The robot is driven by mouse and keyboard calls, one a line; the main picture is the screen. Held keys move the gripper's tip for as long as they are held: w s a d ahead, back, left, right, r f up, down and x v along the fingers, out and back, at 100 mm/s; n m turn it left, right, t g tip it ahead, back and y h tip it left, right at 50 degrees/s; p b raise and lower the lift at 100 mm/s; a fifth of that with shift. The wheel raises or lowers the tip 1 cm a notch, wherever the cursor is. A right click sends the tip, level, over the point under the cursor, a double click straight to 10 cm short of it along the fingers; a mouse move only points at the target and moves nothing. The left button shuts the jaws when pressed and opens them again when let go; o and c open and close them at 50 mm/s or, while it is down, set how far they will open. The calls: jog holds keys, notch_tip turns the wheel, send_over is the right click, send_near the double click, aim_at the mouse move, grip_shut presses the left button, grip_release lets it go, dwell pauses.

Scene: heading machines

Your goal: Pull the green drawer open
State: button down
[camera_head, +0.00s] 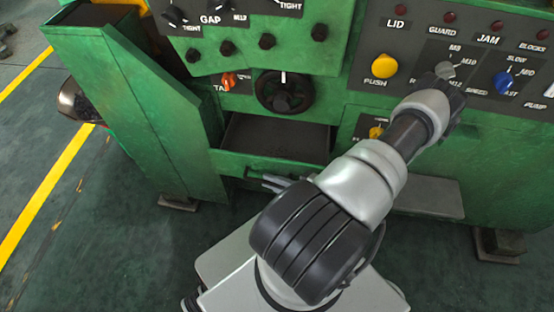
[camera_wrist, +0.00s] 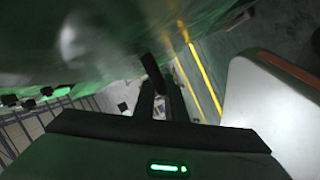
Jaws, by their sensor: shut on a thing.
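The green drawer (camera_head: 232,162) is in the machine's front below the black handwheel in the head view. It stands partly open, and its dark inside shows from above. My gripper (camera_head: 277,182) is at the drawer's front, mostly hidden behind my own arm. In the wrist view my gripper (camera_wrist: 160,92) is shut on a dark bar, the drawer handle (camera_wrist: 151,70), beside a blurred green surface. The exact grip on the handle is hard to make out.
The black handwheel (camera_head: 284,92) and an orange knob (camera_head: 229,80) are just above the drawer. A yellow push button (camera_head: 384,66) and a blue knob (camera_head: 503,82) are on the right panel. A green bin (camera_head: 130,110) stands out at left. Floor in front is clear.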

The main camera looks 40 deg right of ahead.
jog(key=s+a, duration=0.6)
jog(key=shift+a, duration=0.4)
jog(key=c, duration=1.8)
grip_release()
jog(key=shift+w, duration=0.1)
jog(key=v, duration=1.7)
jog(key=shift+s+d, duration=0.1)
jog(key=shift+s, duration=0.15)
